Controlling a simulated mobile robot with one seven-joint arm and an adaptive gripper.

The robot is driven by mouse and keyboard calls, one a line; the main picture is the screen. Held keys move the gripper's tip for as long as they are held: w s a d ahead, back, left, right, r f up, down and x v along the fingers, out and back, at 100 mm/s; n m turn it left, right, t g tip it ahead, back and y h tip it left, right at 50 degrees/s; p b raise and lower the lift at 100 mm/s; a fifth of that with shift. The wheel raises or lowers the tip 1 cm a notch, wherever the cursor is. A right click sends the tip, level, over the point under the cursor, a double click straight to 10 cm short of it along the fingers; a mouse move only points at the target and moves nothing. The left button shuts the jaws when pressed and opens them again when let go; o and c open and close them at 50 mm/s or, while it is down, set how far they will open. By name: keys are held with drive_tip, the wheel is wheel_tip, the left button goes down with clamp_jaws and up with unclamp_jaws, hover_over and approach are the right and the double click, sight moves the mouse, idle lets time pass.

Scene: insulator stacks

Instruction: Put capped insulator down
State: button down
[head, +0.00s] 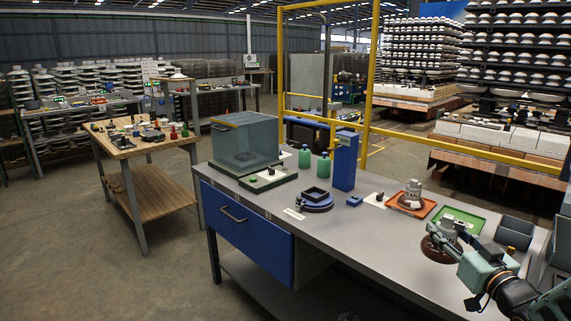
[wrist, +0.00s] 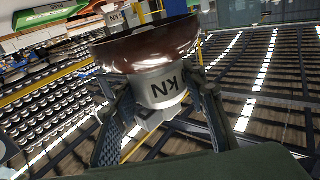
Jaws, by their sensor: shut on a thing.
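My gripper (head: 452,236) is shut on the metal cap of a capped insulator, whose brown disc (head: 436,252) shows below the fingers at the right of the bench. In the wrist view the same insulator (wrist: 150,44) shows its glossy brown disc and grey cap, lettered "KN", with my gripper (wrist: 165,110) fingers on either side of the cap. A green tray (head: 474,216) lies just behind it. An orange tray (head: 429,210) farther back bears another insulator (head: 411,195). I cannot tell whether the held disc touches the bench.
The bench's front middle is clear. Yellow rails (head: 460,140) run behind.

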drive_tip(key=s+a+f+n+g+y, duration=0.1)
drive_tip(key=a+f+n+g+y, duration=0.3)
drive_tip(key=a, duration=0.6)
drive_tip(key=s+a+f+n+g+y, duration=0.1)
drive_tip(key=s+a+f+n+y, duration=0.3)
drive_tip(key=a, duration=0.6)
drive_tip(key=w+a+f+n+g+y, duration=0.1)
drive_tip(key=a+n+g+y, duration=0.1)
drive_tip(key=a+y, duration=0.6)
wheel_tip(320, 180, up, 17)
drive_tip(key=a+h+p, duration=0.2)
drive_tip(key=p, duration=2.2)
drive_tip(key=shift+n, duration=0.3)
drive_tip(key=shift+a+r, duration=0.1)
drive_tip(key=shift+r, duration=0.05)
drive_tip(key=shift+m+t+h, duration=2.4)
drive_tip(key=shift+m+h, duration=0.2)
drive_tip(key=shift+h, duration=0.3)
drive_tip(key=shift+f, duration=0.2)
